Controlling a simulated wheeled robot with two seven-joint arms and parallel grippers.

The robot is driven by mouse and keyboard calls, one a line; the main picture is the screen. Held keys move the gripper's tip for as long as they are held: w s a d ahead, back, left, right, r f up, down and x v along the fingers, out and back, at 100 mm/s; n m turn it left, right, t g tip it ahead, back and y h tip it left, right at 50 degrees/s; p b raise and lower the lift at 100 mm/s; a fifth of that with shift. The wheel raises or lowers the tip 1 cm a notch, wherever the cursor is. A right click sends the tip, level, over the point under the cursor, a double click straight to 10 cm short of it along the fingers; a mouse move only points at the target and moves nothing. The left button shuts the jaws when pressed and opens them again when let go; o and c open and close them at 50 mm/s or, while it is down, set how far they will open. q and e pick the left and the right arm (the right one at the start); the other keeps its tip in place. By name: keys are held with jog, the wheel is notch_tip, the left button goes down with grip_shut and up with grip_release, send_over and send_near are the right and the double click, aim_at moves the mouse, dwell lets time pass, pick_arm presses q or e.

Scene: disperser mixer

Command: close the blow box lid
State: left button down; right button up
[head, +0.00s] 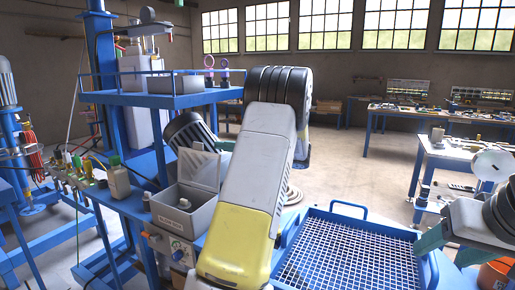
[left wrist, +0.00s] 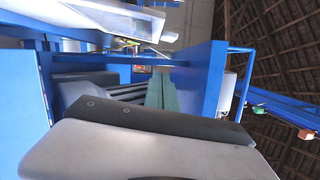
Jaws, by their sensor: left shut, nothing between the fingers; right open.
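The blow box (head: 184,212) is a grey open-topped box with a label on its front, left of centre in the head view. Its pale lid (head: 199,167) stands raised at the back, so the box is open. My left arm crosses the middle of the head view, just right of the box, and largely hides my left gripper there. In the left wrist view my left gripper's green fingers (left wrist: 161,91) are shut together with nothing between them, beside blue panels. My right gripper (head: 441,250) is open and empty at the lower right, beside the blue tray.
A blue tray with a white grid (head: 345,257) lies right of my left arm. A blue raised shelf (head: 160,98) stands behind the box. A control panel with a knob (head: 180,250) is below the box.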

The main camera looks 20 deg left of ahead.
aim_at(197, 165)
pick_arm(q)
jog(key=s, duration=0.1)
jog(key=s+a, duration=0.2)
jog(key=s, duration=0.1)
jog(key=shift+s+a+r, duration=0.1)
jog(key=shift+a+r, duration=0.05)
jog(key=shift+r, duration=0.2)
jog(key=shift+s+r, duration=0.1)
